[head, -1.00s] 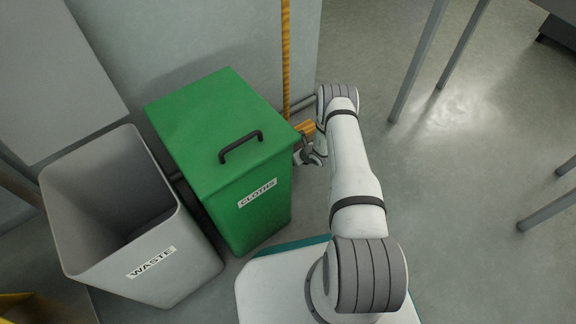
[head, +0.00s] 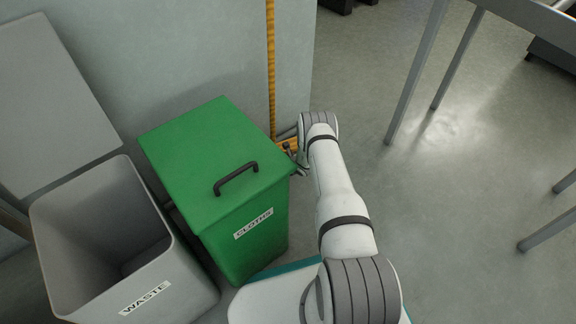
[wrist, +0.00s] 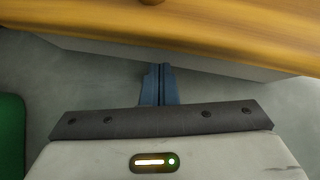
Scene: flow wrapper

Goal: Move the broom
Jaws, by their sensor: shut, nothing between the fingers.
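The broom's long yellow-brown handle (head: 271,70) stands upright against the grey wall panel, behind the green bin. Its wooden head (head: 288,146) shows low down between the bin's corner and my arm, partly hidden. In the wrist view the wooden piece (wrist: 200,28) spans the top of the picture, with a pale strip below it. My gripper (wrist: 159,75) has its blue fingers together and empty, pointing toward the wood. Whether the tips touch it I cannot tell. In the head view my gripper (head: 296,163) is small and partly hidden, close to the broom head.
The green bin labelled CLOTHS (head: 205,160) stands directly left of my gripper, with a black lid handle. A grey open WASTE bin (head: 180,280) is further left. Table legs (head: 415,75) stand at the right. The floor (head: 440,200) between is clear.

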